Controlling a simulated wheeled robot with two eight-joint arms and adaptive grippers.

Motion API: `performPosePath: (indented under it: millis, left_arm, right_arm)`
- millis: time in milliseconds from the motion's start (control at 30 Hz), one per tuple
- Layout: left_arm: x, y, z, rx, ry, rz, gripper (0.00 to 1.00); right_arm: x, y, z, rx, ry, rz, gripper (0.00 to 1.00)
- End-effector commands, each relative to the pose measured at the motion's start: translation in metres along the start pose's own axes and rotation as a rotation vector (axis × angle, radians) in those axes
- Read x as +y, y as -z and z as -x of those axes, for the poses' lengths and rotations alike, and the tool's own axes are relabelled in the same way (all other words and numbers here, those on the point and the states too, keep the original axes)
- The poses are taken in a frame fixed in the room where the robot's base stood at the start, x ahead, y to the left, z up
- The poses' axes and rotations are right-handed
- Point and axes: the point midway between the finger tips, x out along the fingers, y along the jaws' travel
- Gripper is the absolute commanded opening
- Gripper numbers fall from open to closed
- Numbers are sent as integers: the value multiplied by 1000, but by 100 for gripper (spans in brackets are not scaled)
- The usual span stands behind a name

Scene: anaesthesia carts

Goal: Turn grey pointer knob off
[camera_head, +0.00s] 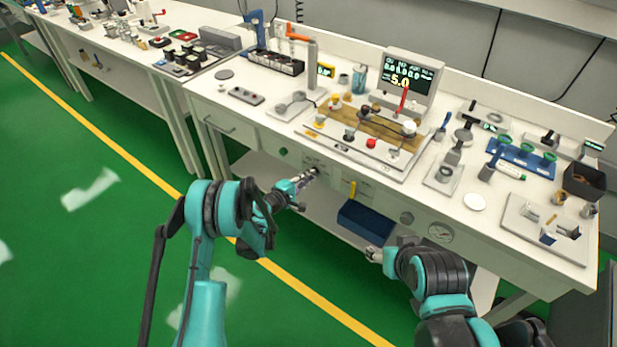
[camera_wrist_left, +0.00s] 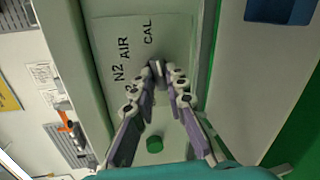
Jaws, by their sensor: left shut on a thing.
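The grey pointer knob (camera_wrist_left: 158,70) is on the pale front panel of the bench, beside a label plate marked N2, AIR and CAL (camera_wrist_left: 125,48). My left gripper (camera_wrist_left: 163,76) has its fingertips shut on the knob, one on each side, covering much of it. Which label its pointer faces is hard to tell. In the head view, my left gripper (camera_head: 314,172) reaches the bench front from the left, at the small knob (camera_head: 323,168). My right gripper (camera_head: 374,254) hangs in front of the bench, apart from the knob; its fingers are too small to judge.
A green round button (camera_wrist_left: 155,144) is near the knob on the panel. A blue bin (camera_head: 364,222) stands on the lower shelf, and a pressure gauge (camera_head: 440,233) is right on the front. The bench top (camera_head: 270,110) carries a monitor (camera_head: 408,78) and many fixtures.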

Motion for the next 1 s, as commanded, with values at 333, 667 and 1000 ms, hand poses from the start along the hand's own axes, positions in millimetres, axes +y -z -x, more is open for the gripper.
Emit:
performPosePath:
  millis: [333, 667, 1000]
  left_arm:
    - [0, 1, 0, -35, 1, 167, 0]
    - [-1, 3, 0, -94, 1, 466, 0]
    - [-1, 4, -1, -157, 1, 783, 0]
  right_arm:
    - [0, 0, 0, 0, 0, 0, 56]
    - [0, 0, 0, 0, 0, 0, 56]
    - [0, 0, 0, 0, 0, 0, 56]
